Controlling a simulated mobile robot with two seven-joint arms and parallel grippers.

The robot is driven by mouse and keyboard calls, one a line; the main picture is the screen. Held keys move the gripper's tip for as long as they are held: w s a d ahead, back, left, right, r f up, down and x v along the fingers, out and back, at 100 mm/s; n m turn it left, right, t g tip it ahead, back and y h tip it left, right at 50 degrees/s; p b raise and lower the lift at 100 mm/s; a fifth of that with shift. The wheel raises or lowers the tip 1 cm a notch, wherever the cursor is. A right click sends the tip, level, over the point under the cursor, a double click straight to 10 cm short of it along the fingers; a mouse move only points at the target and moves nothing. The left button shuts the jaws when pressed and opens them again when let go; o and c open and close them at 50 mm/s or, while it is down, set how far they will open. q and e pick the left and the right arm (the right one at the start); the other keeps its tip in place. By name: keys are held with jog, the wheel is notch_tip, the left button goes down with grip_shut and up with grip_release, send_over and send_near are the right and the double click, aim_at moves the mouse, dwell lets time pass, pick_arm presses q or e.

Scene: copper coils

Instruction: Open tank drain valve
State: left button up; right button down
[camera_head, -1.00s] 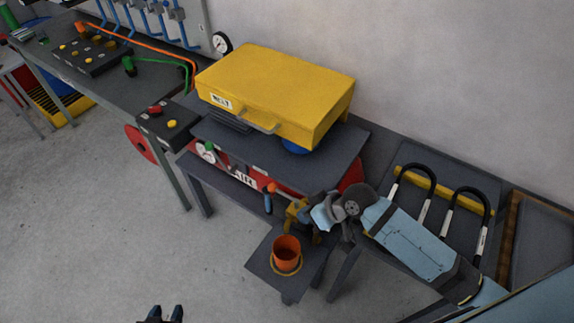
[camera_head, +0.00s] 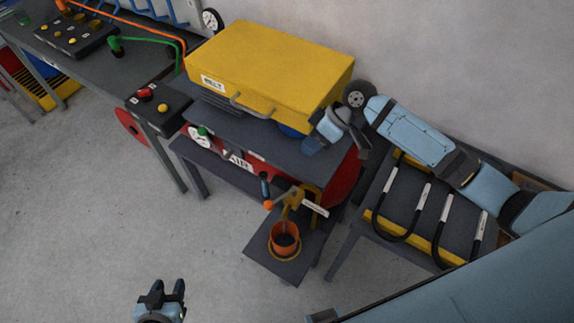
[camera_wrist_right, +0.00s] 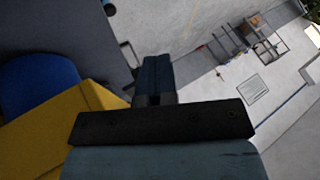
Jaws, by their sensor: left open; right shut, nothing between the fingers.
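The red tank (camera_head: 258,166), with a partly readable white label, lies under the dark bench top. The brass drain valve (camera_head: 293,197) is at its lower front, with a lever ending in an orange ball (camera_head: 268,205) that points left and slightly down. A white tag (camera_head: 315,208) is beside it. An orange cup (camera_head: 285,243) with a dark inside stands below. My right gripper (camera_head: 313,145) is above and apart from the valve, near the yellow case's right corner. It is shut and empty, as the right wrist view (camera_wrist_right: 153,75) shows. My left gripper (camera_head: 170,289) is open and empty, low over the floor.
The yellow case (camera_head: 275,70) sits on the bench with a blue round object (camera_head: 291,130) under it. A control box (camera_head: 160,108) with red and yellow knobs is left. Black hoses (camera_head: 409,222) with white labels lie at right.

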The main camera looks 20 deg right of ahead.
jog(key=p+x, duration=0.1)
jog(key=x, duration=0.9)
jog(key=shift+p, duration=0.4)
